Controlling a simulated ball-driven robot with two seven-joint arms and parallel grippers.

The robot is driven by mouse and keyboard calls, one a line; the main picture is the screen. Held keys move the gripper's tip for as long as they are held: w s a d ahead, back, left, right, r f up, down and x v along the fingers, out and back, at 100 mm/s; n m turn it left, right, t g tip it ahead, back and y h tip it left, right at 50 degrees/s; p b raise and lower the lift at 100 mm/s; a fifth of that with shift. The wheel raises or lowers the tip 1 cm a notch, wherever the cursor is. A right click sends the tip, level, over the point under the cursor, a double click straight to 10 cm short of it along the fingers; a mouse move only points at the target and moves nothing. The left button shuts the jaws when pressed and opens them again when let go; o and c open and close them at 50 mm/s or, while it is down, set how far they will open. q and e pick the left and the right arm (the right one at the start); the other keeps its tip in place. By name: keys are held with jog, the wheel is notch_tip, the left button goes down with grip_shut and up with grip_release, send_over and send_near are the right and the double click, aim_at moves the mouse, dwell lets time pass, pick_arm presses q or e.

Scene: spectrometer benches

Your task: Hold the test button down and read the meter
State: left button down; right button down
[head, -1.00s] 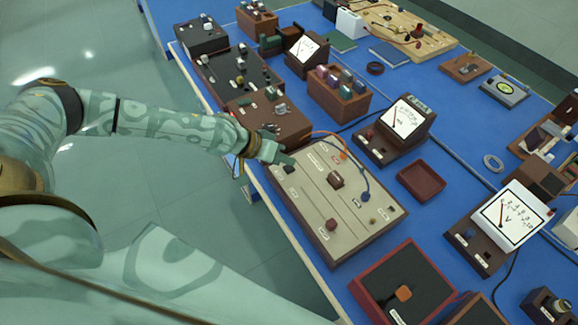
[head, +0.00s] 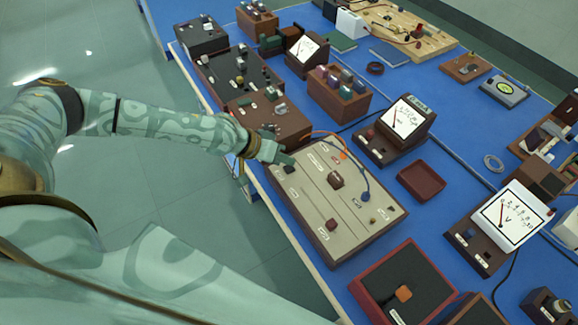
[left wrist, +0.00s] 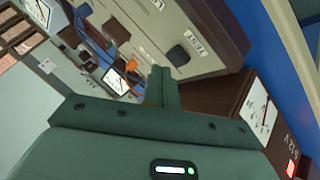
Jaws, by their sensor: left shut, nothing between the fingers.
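A beige panel (head: 350,215) in a brown case lies on the blue bench. In the left wrist view that button (left wrist: 178,55) is beside a label reading TEST. My left gripper (head: 287,160) is shut and empty, its tips close by the button. In the wrist view the fingertips (left wrist: 160,70) appear just beside the button; contact cannot be told. A white-faced meter (head: 403,118) stands behind the panel, and another, marked V (head: 510,215), stands to the right. Their exact readings are too small. My right gripper is out of view.
A brown box with knobs (head: 265,118) adjoins the panel's far end. Orange and blue leads plug into the panel. A red tray (head: 421,181) and a larger red-rimmed box (head: 372,283) lie nearby. A rack of coloured blocks (head: 338,98) stands behind.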

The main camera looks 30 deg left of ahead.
aim_at(285, 169)
pick_arm(q)
jog(key=shift+f, duration=0.1)
dwell(0.3)
jog(key=shift+f, duration=0.3)
jog(key=shift+f+b, duration=0.5)
dwell(0.6)
jog(key=shift+r, duration=0.15)
dwell(2.0)
jog(key=shift+r+p, duration=0.7)
jog(key=shift+r, duration=0.1)
notch_tip(285, 169, up, 5)
jog(key=p, duration=0.4)
